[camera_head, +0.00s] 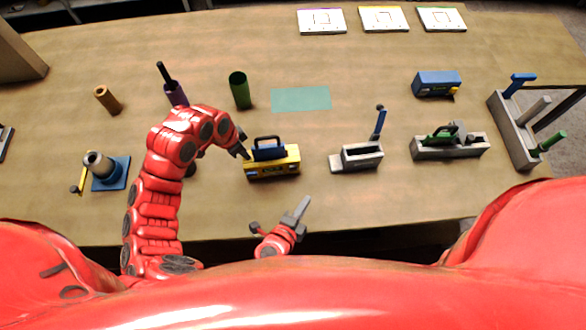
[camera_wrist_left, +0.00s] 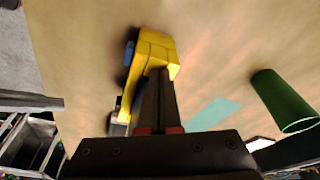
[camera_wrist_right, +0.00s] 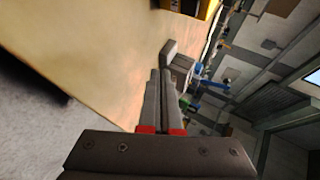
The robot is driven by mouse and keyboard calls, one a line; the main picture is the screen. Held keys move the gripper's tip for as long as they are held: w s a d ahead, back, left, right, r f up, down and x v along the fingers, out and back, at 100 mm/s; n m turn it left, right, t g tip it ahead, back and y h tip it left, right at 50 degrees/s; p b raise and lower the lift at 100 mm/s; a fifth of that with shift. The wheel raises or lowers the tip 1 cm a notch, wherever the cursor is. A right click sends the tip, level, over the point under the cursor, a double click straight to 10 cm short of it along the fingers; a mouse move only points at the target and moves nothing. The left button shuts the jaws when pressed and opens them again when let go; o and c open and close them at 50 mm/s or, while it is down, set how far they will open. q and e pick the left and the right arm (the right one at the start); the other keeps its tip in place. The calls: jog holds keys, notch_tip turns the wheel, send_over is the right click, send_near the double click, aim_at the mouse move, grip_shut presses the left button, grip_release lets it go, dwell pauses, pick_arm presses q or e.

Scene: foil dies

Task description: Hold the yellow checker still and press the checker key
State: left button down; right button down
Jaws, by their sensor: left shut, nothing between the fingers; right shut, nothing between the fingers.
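I cannot tell which part is the key. My left gripper (camera_head: 243,153) is shut and empty at the checker's left end. In the left wrist view, its fingertips overlap the checker (camera_wrist_left: 155,48); I cannot tell if they touch. My right gripper (camera_head: 302,206) is shut and empty, low and right of the checker, by the front edge. The checker (camera_wrist_right: 208,9) shows partly at the top of the right wrist view.
A grey fixture with a blue lever (camera_head: 357,158) stands right of the checker. A blue block (camera_head: 437,83), a grey fixture (camera_head: 450,150) and a rack (camera_head: 513,130) stand further right.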

pick_arm(q)
jog(key=shift+s+f, duration=0.15)
pick_arm(e)
jog(key=shift+s+a+f+g+y, duration=0.15)
jog(key=shift+s+a+f+y, duration=0.05)
jog(key=shift+s+a+f, duration=0.25)
jog(key=shift+s+a+f+g+y, duration=0.2)
jog(key=shift+a+f, duration=0.1)
jog(key=shift+a, duration=0.25)
jog(key=shift+w+a, duration=0.3)
jog(key=shift+w, duration=1.95)
jog(key=shift+w+a, duration=0.1)
jog(key=shift+w, duration=2)
jog(key=shift+w, duration=0.1)
jog(key=shift+w+f, duration=0.1)
jog(key=shift+w, duration=0.2)
jog(key=shift+w+a, duration=0.1)
jog(key=shift+w, duration=0.4)
jog(key=shift+s, duration=0.9)
jog(key=shift+s, duration=0.1)
